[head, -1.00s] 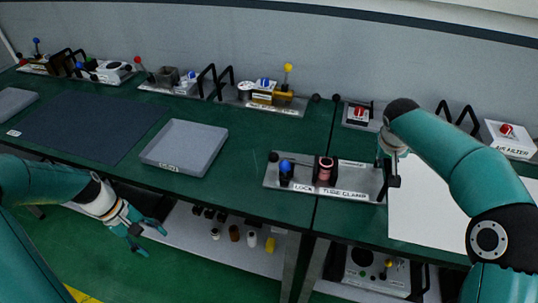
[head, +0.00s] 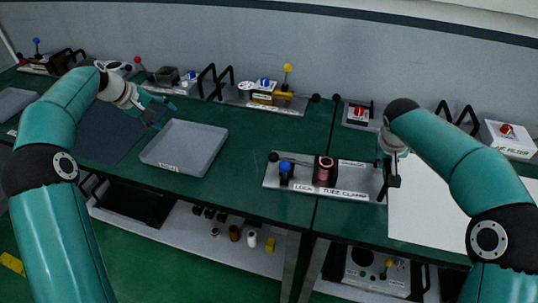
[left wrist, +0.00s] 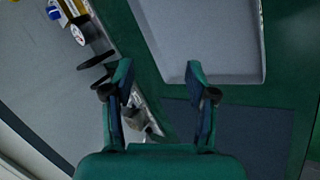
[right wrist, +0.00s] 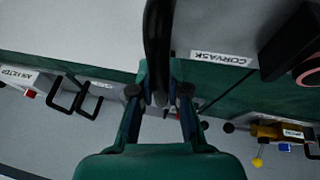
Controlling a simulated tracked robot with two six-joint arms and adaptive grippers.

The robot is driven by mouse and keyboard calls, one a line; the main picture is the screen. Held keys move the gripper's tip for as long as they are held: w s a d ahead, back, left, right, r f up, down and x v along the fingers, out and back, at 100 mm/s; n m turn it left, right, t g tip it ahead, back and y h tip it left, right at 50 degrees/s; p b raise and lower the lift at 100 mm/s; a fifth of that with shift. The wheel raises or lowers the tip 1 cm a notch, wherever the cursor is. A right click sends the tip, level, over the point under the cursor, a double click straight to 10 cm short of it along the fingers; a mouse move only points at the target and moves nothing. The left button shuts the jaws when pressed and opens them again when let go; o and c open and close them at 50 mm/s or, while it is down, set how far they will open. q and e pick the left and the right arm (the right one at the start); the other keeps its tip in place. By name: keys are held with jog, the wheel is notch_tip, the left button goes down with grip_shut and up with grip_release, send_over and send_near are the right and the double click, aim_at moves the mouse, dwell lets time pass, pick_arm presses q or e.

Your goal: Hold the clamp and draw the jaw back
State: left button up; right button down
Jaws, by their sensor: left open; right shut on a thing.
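The tube clamp plate (head: 350,181) lies on the green bench at centre right, labelled LOCK and TUBE CLAMP. A blue-topped lock knob (head: 285,167) stands at its left. A dark jaw block with a pink round piece (head: 325,172) stands beside it. My right gripper (head: 388,187) is at the plate's right end. It is shut on a black handle (right wrist: 158,45), which runs between its fingers in the right wrist view. My left gripper (head: 157,108) is open and empty, above the back left of the grey tray (head: 212,150), well left of the clamp.
A dark mat (head: 110,145) lies left of the tray. Other fixtures with knobs and black handles, such as one with a yellow knob (head: 287,68), line the back. A white sheet (head: 430,215) lies right of the clamp. Bench between tray and clamp is clear.

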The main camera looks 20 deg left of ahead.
pick_arm(q)
jog(key=w+d+f+n+g+h, duration=0.1)
jog(key=d+f+n+h, duration=0.2)
jog(key=d, duration=0.7)
jog(key=d+f+n+g+h, duration=0.1)
jog(key=d+f+n+h, duration=0.2)
jog(key=d, duration=0.7)
jog(key=w+d+f+n+g+h, duration=0.1)
jog(key=d+f+n+h, duration=0.2)
jog(key=d, duration=0.7)
jog(key=shift+w+d+f+n+g+h, duration=0.3)
jog(key=shift+n+h, duration=0.4)
jog(key=shift+n, duration=0.2)
jog(key=shift+c, duration=0.3)
grip_shut()
jog(key=shift+a, duration=0.1)
